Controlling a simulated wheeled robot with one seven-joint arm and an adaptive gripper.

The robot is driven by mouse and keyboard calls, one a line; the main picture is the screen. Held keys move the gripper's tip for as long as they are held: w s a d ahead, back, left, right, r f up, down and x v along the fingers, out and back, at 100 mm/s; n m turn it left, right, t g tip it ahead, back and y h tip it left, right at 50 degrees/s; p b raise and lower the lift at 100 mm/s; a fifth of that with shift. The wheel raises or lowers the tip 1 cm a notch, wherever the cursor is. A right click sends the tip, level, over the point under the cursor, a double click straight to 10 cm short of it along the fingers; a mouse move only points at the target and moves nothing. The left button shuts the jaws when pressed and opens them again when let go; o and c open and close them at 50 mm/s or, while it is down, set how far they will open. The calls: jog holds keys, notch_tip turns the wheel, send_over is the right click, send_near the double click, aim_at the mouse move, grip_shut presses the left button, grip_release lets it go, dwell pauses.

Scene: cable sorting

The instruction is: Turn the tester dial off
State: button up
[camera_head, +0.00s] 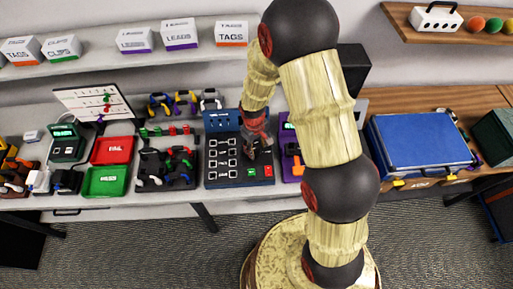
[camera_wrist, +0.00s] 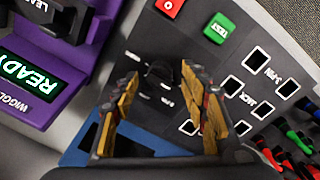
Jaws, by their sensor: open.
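The tester is a dark panel (camera_head: 222,181) on the bench in the head view, with white-framed sockets and a green and a red button. In the wrist view its face (camera_wrist: 190,45) fills the middle, with a green TEST button (camera_wrist: 220,28) and a red button (camera_wrist: 171,8). The black dial (camera_wrist: 159,73) lies between my fingertips in that view, with small white marks around it; its setting is not readable. My gripper (camera_head: 258,143) is over the upper right of the panel in the head view. In the wrist view my gripper (camera_wrist: 160,72) is open, its fingers on either side of the dial; contact cannot be told.
A purple device (camera_wrist: 62,55) with a READY screen stands beside the tester. Red (camera_head: 112,150) and green (camera_head: 105,182) trays and several cables lie left of it. A blue case (camera_head: 420,140) is at the right. A shelf with labelled boxes (camera_head: 180,35) hangs above.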

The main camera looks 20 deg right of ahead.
aim_at(255, 149)
notch_tip(255, 149, up, 11)
jog(key=shift+a, duration=0.35)
jog(key=shift+s+r, duration=0.1)
jog(key=shift+s, duration=0.1)
jog(key=s+r+m+t+b, duration=0.2)
jog(key=s+r+b, duration=0.4)
jog(key=s, duration=0.4)
jog(key=s+d+r+m+t+b, duration=0.1)
jog(key=s+r+m+t+b, duration=0.1)
jog(key=s+r+b, duration=0.4)
jog(key=shift+s+r+t+y, duration=0.3)
jog(key=shift+s+r+t, duration=0.4)
jog(key=shift+s+r, duration=1)
jog(key=shift+s+f, duration=0.25)
jog(key=shift+f, duration=0.05)
jog(key=shift+c, duration=0.3)
